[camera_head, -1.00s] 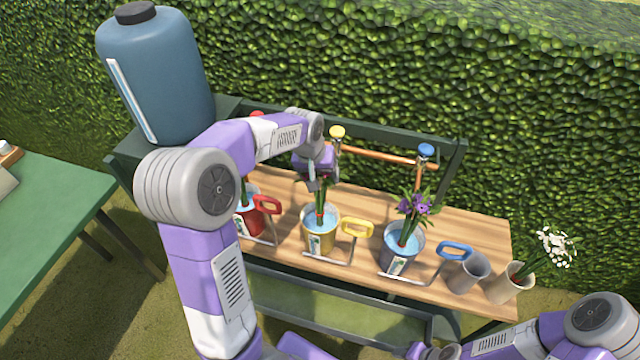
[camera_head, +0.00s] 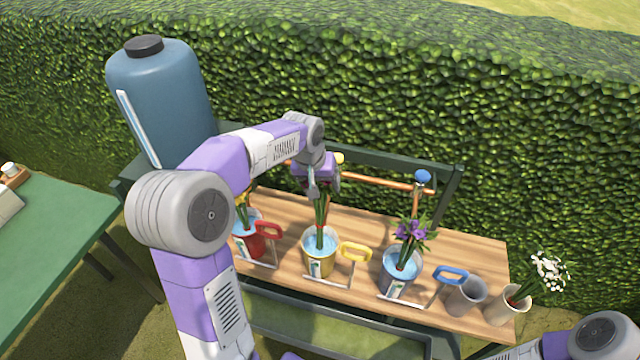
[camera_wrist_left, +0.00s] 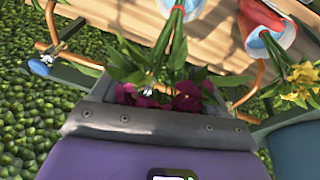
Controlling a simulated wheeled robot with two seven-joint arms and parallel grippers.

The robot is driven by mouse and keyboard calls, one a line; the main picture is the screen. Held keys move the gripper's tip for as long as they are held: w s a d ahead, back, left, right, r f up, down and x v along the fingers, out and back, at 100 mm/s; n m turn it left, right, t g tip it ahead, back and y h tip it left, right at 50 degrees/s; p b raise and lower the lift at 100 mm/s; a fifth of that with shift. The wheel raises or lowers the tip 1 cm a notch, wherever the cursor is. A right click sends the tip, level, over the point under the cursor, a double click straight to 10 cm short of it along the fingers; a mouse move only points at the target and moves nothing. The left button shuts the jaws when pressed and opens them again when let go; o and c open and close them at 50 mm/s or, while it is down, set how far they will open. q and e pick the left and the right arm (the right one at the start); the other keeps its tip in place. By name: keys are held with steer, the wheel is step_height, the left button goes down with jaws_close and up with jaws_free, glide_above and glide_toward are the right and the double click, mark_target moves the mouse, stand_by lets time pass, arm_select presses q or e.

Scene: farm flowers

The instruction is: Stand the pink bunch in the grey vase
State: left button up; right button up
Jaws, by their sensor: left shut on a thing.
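The pink bunch (camera_wrist_left: 187,97) shows magenta blooms and green leaves in the left wrist view. In the head view its stems (camera_head: 321,213) hang below my left gripper (camera_head: 316,188), down to the mouth of the yellow-handled bucket (camera_head: 319,262). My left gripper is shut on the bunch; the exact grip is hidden. The stem ends are at the bucket, and I cannot tell how deep they sit. The grey vase (camera_head: 465,297) stands empty at the right of the bench. My right gripper is outside the views; only part of its arm shows at the lower right.
A beige vase (camera_head: 503,308) with white flowers (camera_head: 548,270) stands right beside the grey vase. A blue-handled bucket (camera_head: 393,286) with purple flowers (camera_head: 412,230) stands between the yellow-handled bucket and the grey vase. A red-handled bucket (camera_head: 249,246) is at the left. A copper rail (camera_head: 385,183) runs behind.

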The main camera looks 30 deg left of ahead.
arm_select(q)
step_height(320, 180, up, 8)
steer(key=p, duration=0.6)
steer(key=shift+f, duration=0.2)
